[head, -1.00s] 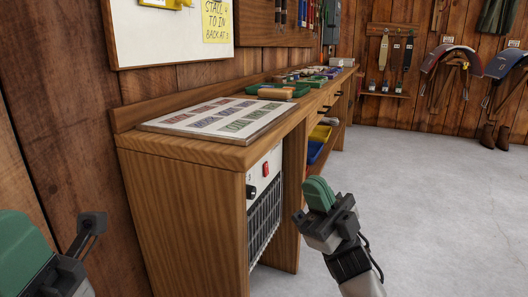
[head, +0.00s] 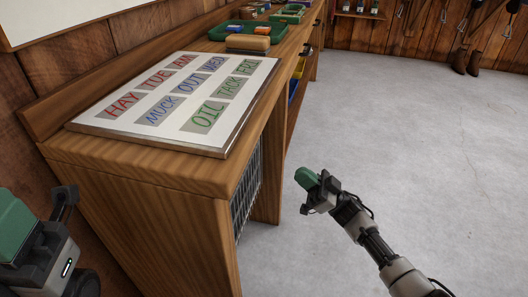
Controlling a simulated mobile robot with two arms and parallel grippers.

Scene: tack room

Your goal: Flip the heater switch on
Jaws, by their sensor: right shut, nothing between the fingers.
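The heater stands under the wooden bench. Only a strip of its dark grille (head: 247,190) shows past the bench's end panel and top edge. Its switch is hidden from this view. My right gripper (head: 304,176) is shut and empty, with green fingers. It is in the open space to the right of the heater's grille, apart from it. My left gripper (head: 12,222) is at the left edge of the view, left of the bench, partly cut off. Its finger opening cannot be made out.
The wooden bench (head: 150,185) fills the left, its end panel between my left gripper and the heater. A lettered board (head: 175,98) lies on it. A brush (head: 248,43) and a green tray (head: 222,32) are behind. The grey floor at right is clear.

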